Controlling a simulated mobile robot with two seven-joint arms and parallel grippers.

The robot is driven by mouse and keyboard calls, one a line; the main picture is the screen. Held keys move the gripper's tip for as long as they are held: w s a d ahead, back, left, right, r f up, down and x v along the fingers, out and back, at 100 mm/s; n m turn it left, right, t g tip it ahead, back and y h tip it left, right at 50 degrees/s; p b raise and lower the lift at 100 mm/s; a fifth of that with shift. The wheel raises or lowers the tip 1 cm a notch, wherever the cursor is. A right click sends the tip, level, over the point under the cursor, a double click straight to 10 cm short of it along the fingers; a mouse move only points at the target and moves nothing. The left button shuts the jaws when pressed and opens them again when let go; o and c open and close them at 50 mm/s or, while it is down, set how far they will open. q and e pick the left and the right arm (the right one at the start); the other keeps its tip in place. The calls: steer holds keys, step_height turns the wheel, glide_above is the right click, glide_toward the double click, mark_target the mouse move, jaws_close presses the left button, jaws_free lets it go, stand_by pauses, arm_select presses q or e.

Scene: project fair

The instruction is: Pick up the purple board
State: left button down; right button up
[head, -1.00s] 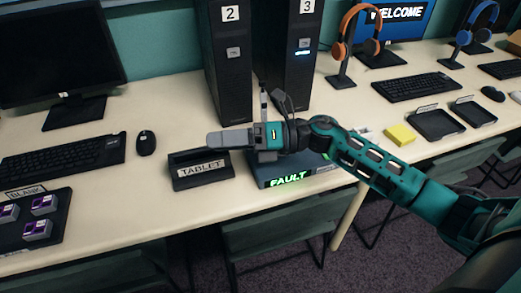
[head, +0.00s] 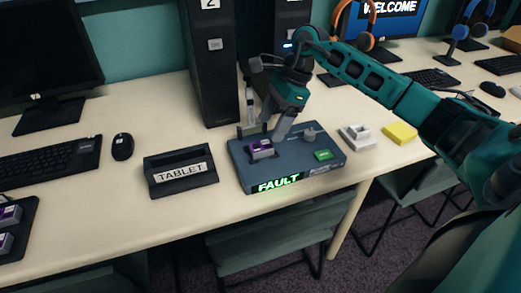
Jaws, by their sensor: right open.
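A small purple board (head: 262,147) with a grey edge sits on the left part of the blue-grey test box (head: 239,169), whose front sign glows green with "FAULT". My right gripper (head: 272,132) is open and points down just above and behind this purple board. Its fingers are apart with nothing held between them. Whether a finger touches the board cannot be told. More purple-topped boards (head: 9,214) lie in the dark tray (head: 28,216) at the left edge, partly cut off. My left gripper is out of view.
A black holder labelled "TABLET" (head: 180,172) stands left of the box. A green piece (head: 323,155) and grey knob are on the box. Right of it are a white socket piece (head: 357,137) and yellow block (head: 400,134). Black towers (head: 214,75) stand behind.

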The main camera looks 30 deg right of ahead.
mark_target(262, 145)
steer(key=x, duration=0.6)
steer(key=shift+a+f+b, duration=0.2)
steer(key=shift+b, duration=0.1)
steer(key=shift+c, duration=0.3)
steer(key=shift+r, duration=0.1)
steer(key=c, duration=1.2)
